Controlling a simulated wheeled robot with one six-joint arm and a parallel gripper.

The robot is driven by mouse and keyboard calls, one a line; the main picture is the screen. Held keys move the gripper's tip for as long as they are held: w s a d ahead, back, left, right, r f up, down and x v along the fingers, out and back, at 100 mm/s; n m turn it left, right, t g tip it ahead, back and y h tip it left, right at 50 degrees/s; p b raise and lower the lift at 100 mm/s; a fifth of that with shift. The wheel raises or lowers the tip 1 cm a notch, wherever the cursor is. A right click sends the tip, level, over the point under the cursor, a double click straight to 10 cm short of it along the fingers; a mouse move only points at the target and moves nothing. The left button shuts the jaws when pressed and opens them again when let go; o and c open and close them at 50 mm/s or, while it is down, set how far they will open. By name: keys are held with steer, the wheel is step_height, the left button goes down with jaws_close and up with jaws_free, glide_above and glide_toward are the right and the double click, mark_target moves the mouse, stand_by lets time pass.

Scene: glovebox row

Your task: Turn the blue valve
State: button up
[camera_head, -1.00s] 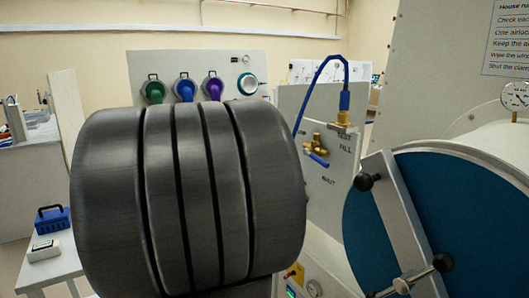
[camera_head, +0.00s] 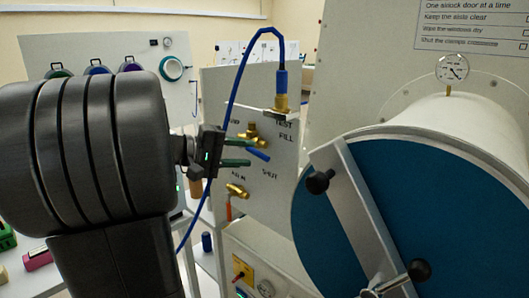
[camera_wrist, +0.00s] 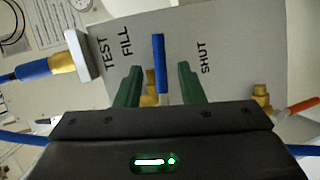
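The blue valve is a brass body with a blue lever (camera_head: 258,155) on the grey panel (camera_head: 222,95). In the head view its lever slopes down to the right, below the word FILL and above SHUT. My gripper (camera_head: 237,154) is open, its green fingers pointing right towards the lever. In the wrist view the lever (camera_wrist: 160,62) stands between the two fingers of my gripper (camera_wrist: 160,76), with gaps on both sides. FILL is on its left and SHUT on its right. The brass body is partly hidden behind the fingers.
An orange-handled brass valve (camera_head: 236,192) sits lower on the panel. A blue hose (camera_head: 236,85) loops from a brass fitting (camera_head: 281,100) down past my gripper. A large round blue door (camera_head: 400,215) with a clamp bar stands close on the right.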

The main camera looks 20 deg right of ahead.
mark_target(255, 153)
steer(key=shift+p+x, duration=0.4)
steer(key=shift+x, duration=2.8)
jaws_close()
